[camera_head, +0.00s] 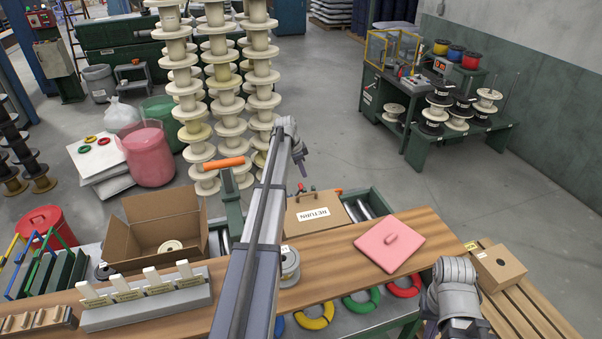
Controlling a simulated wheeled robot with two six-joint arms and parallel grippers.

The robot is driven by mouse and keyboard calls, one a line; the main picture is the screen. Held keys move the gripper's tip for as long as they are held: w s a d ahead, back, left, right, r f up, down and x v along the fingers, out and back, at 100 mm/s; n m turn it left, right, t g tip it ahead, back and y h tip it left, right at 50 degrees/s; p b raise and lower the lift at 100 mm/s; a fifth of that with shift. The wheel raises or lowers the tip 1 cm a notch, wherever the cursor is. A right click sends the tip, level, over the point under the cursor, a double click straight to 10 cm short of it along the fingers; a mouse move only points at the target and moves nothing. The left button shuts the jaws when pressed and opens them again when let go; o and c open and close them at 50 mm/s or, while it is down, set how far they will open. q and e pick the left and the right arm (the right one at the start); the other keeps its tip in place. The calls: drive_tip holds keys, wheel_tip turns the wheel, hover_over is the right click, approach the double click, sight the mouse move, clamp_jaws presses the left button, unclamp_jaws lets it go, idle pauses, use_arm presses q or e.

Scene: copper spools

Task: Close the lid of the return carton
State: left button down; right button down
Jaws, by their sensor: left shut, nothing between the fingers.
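The return carton (318,214) is brown, with a white RETURN label that reads upside down. It sits beyond the wooden table, right of my left arm. I see a flat brown face with the label; I cannot tell how far its lid is closed. My left arm reaches across the table and past the carton's left side. My left gripper (302,186) is small in view at the carton's far edge, shut and empty. I cannot tell whether it touches the carton. My right arm shows at lower right, but its gripper fingers are not in view.
An open carton (188,233) with a spool inside stands left of my arm. A pink square lid-like plate (390,240) lies on the wooden table (330,266). A spool (290,266) stands beside my arm. A grey block with white pieces (150,307) is at front left.

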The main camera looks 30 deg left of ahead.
use_arm(q)
drive_tip(key=b, duration=0.8)
hover_over(305, 194)
drive_tip(key=f, duration=0.9)
drive_tip(key=shift+s+d, duration=0.2)
drive_tip(key=shift+d, duration=0.15)
drive_tip(key=shift+w+a+f+b, duration=0.1)
drive_tip(key=shift+f+b, duration=0.2)
drive_tip(key=shift+f, duration=0.05)
drive_tip(key=shift+f, duration=0.1)
drive_tip(key=shift+f+b, duration=0.3)
drive_tip(key=shift+b, duration=0.15)
drive_tip(key=shift+w+a+f+b, duration=0.15)
drive_tip(key=shift+a+f+b, duration=0.05)
drive_tip(key=shift+f+b, duration=0.55)
drive_tip(key=shift+r, duration=0.3)
